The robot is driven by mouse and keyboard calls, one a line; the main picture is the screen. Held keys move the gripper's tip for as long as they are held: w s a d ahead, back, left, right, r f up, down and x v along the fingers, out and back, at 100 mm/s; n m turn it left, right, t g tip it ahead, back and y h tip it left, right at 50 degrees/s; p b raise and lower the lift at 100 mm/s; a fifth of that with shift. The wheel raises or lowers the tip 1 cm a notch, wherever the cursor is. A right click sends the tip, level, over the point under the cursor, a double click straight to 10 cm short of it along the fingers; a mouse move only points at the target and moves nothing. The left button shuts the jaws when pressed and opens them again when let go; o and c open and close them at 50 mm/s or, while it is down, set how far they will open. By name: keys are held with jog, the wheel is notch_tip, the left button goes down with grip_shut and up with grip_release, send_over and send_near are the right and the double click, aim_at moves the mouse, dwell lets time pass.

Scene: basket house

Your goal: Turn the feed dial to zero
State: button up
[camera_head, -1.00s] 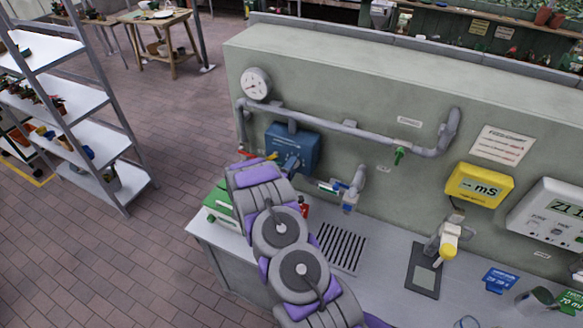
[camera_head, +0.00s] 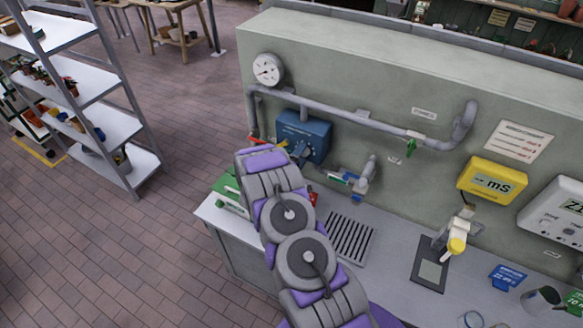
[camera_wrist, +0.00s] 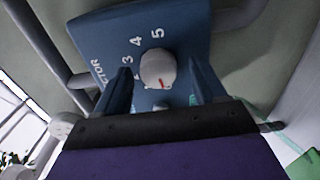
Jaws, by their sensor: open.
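The blue box (camera_head: 306,137) also shows in the head view, on the green-grey wall panel. My gripper (camera_wrist: 158,80) is open, with one dark finger at each side of the dial. Gaps show between the fingers and the dial. In the head view my arm hides the gripper and the dial.
A grey pipe (camera_head: 340,117) runs across the panel above the box, below a round gauge (camera_head: 268,69). A yellow mS meter (camera_head: 491,181) hangs to the right. The bench holds a drain grate (camera_head: 351,238) and green boxes (camera_head: 228,189). A shelf rack (camera_head: 100,125) stands left.

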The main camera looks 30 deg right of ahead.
jog(key=b+v, duration=0.3)
jog(key=v, duration=1.4)
